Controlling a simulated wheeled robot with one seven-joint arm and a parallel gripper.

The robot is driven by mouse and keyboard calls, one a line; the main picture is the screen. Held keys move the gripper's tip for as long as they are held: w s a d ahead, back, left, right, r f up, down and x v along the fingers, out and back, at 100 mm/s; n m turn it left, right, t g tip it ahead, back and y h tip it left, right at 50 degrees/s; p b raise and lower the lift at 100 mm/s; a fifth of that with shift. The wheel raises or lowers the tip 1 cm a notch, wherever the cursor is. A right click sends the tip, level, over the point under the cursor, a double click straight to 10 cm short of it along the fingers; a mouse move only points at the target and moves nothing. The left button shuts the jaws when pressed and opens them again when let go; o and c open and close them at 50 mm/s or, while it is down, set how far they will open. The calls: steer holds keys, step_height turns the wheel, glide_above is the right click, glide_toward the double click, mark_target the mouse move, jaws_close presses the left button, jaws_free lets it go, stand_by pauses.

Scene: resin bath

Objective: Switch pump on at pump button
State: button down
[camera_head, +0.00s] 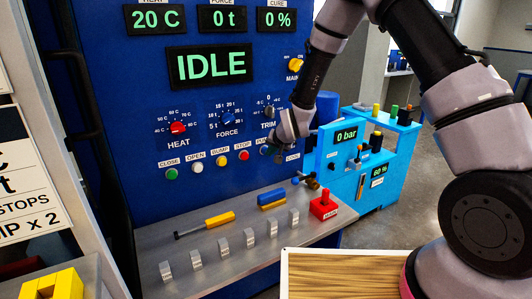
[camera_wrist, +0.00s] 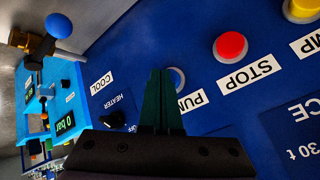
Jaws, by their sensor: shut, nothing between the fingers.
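The pump button shows in the wrist view as a blue and pale ring (camera_wrist: 178,77) beside its partly covered "PUM…" label (camera_wrist: 190,101). My gripper (camera_wrist: 160,74) is shut and empty; its dark green fingers hide much of the button. I cannot tell whether the tips touch it. In the head view my gripper (camera_head: 275,149) is at the panel's lower right, right of the red stop button (camera_head: 244,155), and covers most of the pump button. The panel display (camera_head: 211,66) reads IDLE. The light-blue unit's display (camera_head: 346,135) reads 0 bar.
The yellow bump button (camera_head: 221,160) and the black heater knob (camera_wrist: 113,119) are nearby. Below, a metal shelf (camera_head: 215,259) holds grey blocks, a yellow-handled tool (camera_head: 206,224) and a red block (camera_head: 323,206). A light-blue unit (camera_head: 375,185) stands right of the panel.

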steer(key=shift+w+a, duration=0.15)
steer(key=shift+w, duration=0.05)
stand_by(0.6)
steer(key=shift+s+d, duration=0.5)
steer(key=shift+s, duration=0.25)
steer(key=s+d, duration=0.1)
steer(key=s, duration=0.1)
steer(key=s+d, duration=0.2)
steer(key=shift+s, duration=0.1)
stand_by(0.5)
